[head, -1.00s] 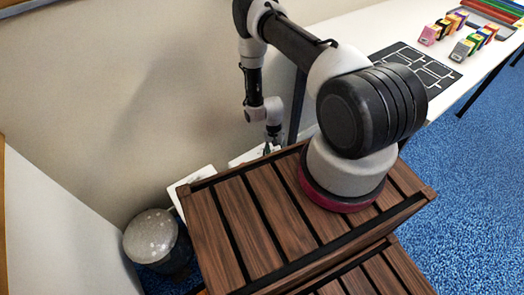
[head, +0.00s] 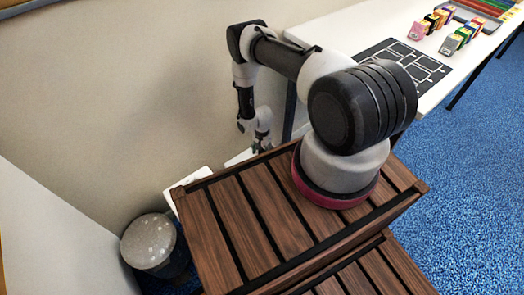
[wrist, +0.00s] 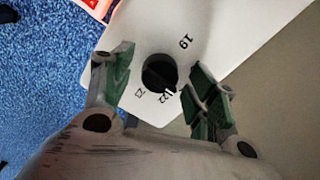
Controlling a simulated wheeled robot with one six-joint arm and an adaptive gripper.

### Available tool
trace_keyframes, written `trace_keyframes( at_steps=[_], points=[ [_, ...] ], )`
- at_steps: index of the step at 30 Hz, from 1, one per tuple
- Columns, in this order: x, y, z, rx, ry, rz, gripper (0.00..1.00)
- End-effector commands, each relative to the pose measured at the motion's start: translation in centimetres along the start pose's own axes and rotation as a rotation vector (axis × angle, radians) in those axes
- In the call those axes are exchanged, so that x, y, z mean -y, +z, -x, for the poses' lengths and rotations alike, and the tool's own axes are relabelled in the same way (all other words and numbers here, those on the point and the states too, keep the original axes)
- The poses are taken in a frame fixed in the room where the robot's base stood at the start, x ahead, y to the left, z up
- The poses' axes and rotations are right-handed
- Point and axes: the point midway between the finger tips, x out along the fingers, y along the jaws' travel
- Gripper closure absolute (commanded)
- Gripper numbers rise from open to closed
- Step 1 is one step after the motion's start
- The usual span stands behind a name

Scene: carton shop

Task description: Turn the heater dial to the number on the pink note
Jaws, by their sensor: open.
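In the wrist view the heater dial (wrist: 159,73) is a round black knob on a white panel (wrist: 225,32). The number 19 is printed beside it; a 22 and another small number, hard to read, sit at its lower edge. I cannot tell the dial's setting. My gripper (wrist: 160,66) is open, its green-padded fingers on either side of the dial, with gaps showing between pads and knob. In the head view my gripper (head: 262,143) is small and low by the wall, and the dial is hidden. I cannot make out a pink note with a readable number.
A red-pink item (wrist: 95,5) is cut off at the top of the wrist view. In the head view a speckled round-topped bin (head: 148,241) stands by the wall. A white table (head: 440,78) at the upper right holds colourful blocks (head: 440,28) and a black mat.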

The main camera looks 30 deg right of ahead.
Motion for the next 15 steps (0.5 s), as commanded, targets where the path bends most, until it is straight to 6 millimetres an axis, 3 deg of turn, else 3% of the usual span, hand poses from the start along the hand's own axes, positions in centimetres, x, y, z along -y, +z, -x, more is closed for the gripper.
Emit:
trace_keyframes(
  at_steps=[6,14,15],
  points=[
    [0.01,-0.01,-0.04,0.000,0.000,0.000,0.42],
    [0.01,-0.01,-0.02,0.000,0.000,0.000,0.87],
    [0.01,-0.01,-0.02,0.000,0.000,0.000,0.89]
  ],
)
